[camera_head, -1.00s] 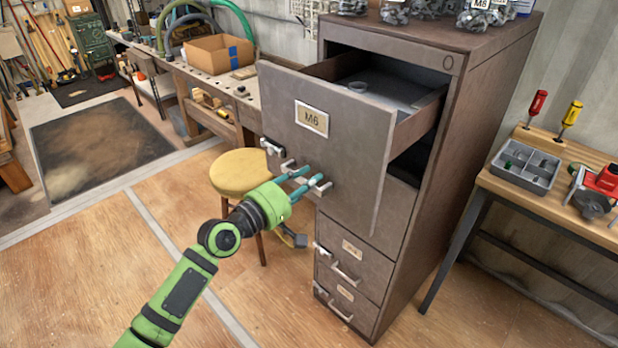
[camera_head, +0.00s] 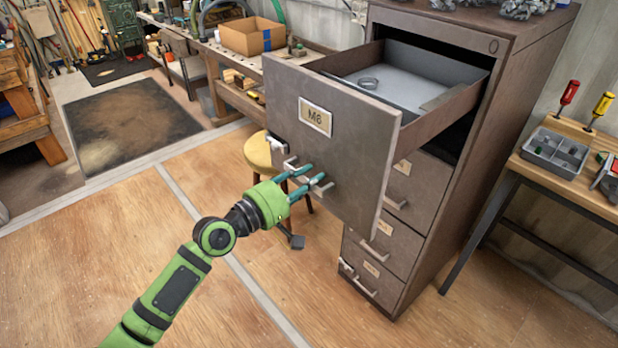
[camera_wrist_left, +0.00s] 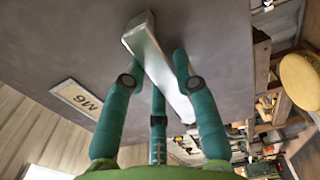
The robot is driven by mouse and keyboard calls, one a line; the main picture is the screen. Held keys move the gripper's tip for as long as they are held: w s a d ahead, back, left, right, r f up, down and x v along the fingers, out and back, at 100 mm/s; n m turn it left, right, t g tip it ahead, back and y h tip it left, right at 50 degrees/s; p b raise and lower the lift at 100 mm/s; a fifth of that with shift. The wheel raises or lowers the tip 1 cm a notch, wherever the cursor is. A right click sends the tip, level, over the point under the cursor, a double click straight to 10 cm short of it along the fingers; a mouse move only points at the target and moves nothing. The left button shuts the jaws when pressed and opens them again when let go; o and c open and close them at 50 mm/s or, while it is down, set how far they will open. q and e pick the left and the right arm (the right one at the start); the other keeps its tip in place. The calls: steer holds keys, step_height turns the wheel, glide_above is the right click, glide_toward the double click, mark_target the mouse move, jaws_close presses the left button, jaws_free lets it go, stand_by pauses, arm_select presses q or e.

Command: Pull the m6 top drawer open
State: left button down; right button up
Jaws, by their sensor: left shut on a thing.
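The M6 top drawer (camera_head: 345,170) stands far out of the brown cabinet (camera_head: 455,160). Its grey inside shows from above, with a small ring-like thing lying in it. The M6 label (camera_head: 315,117) is on its front. My left gripper (camera_head: 306,181) is at the lower part of this front, with its fingers around the drawer handle (camera_head: 291,167). In the left wrist view the fingers (camera_wrist_left: 165,85) lie on both sides of the silver handle (camera_wrist_left: 160,65), and the M6 label shows at the left. My right gripper is in neither view.
Closed lower drawers (camera_head: 383,240) with handles are below. A yellow stool (camera_head: 258,153) stands behind my left gripper, partly hidden by the drawer. A workbench (camera_head: 565,165) with a grey tray is at the right. The wooden floor at front left is clear.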

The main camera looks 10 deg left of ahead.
arm_select(q)
steer(key=c, duration=0.9)
jaws_free()
steer(key=shift+c, duration=0.2)
steer(key=v, duration=1.2)
steer(key=shift+w+f, duration=0.1)
